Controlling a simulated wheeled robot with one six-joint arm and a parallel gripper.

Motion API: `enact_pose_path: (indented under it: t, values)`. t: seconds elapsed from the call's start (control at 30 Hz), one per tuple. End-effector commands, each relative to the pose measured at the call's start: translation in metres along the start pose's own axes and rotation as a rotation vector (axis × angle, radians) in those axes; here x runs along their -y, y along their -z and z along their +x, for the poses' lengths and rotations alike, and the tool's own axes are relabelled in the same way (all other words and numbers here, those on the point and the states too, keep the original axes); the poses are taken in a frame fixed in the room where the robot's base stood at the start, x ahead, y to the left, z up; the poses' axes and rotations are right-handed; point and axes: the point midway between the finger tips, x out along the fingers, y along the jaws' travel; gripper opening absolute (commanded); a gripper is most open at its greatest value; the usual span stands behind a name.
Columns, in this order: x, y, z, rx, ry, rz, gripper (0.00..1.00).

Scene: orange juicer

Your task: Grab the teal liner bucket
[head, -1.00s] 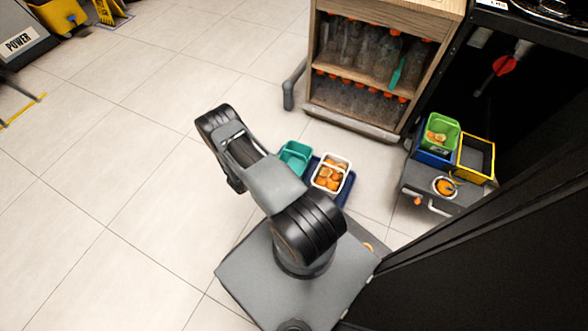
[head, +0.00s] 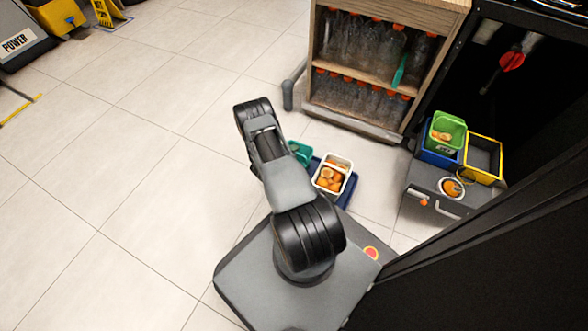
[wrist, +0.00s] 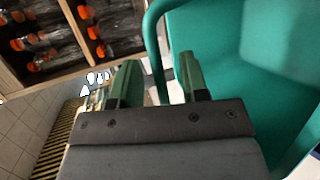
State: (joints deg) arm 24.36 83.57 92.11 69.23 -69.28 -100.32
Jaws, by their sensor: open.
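The teal liner bucket (head: 301,151) is on the floor side of my arm in the head view, mostly hidden behind the arm, beside a white-rimmed container. In the wrist view the teal bucket (wrist: 225,50) fills the right half, very close. My gripper (wrist: 158,66) is open, its two green fingers apart. The gripper itself is hidden behind my arm in the head view.
A white container (head: 332,176) of orange pieces sits in a blue tray (head: 352,191). A wooden shelf (head: 357,69) with orange-capped bottles stands behind. Right of it, a grey cart (head: 425,182) carries a green bin (head: 447,131) and a yellow-rimmed bin (head: 484,156).

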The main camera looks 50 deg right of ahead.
Motion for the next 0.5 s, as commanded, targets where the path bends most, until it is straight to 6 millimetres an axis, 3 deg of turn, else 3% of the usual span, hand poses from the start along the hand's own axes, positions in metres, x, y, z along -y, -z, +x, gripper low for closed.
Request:
enact_pose_path:
  t: [0.33,0.5]
  values:
    - [-0.0006,0.0,0.0057,-0.001,0.0,-0.001,0.41]
    - [-0.0004,0.0,0.0055,-0.001,0.0,-0.001,0.25]
